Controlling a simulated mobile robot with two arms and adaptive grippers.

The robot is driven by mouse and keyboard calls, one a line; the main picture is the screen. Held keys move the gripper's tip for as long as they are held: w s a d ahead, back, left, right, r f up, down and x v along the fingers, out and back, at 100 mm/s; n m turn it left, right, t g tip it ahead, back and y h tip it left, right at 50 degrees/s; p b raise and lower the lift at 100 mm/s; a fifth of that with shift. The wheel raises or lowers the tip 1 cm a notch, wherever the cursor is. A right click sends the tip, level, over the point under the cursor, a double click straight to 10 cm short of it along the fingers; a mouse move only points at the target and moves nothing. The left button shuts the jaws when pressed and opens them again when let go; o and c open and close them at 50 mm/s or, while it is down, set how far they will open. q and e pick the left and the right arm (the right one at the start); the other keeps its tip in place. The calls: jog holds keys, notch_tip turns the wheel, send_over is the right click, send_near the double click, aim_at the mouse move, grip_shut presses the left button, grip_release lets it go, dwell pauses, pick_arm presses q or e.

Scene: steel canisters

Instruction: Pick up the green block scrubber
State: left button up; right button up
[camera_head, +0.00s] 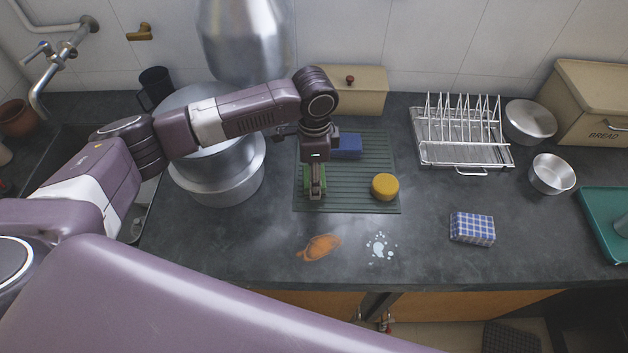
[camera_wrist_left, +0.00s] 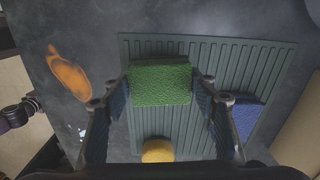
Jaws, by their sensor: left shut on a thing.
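The green block scrubber (camera_wrist_left: 160,85) sits between the two fingers of my left gripper (camera_wrist_left: 160,110) in the left wrist view. The fingers close on its two sides. In the head view my left gripper (camera_head: 315,188) points down over the left part of the ribbed green mat (camera_head: 350,195). Most of the scrubber is hidden behind the gripper there, with green edges (camera_head: 307,181) showing. I cannot tell whether it touches the mat or hangs just above it. My right gripper is not in view.
A blue block (camera_head: 348,146) and a round yellow sponge (camera_head: 385,187) lie on the mat. Large steel pots (camera_head: 217,180) stand left of it. A wire rack (camera_head: 462,150) and a checked block (camera_head: 472,228) are to the right. Orange (camera_head: 319,247) and pale (camera_head: 381,247) spills mark the front counter.

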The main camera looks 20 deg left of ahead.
pick_arm(q)
notch_tip(320, 180, up, 18)
jog(key=b, duration=0.1)
jog(key=shift+f+b, duration=0.15)
jog(key=shift+b, duration=0.15)
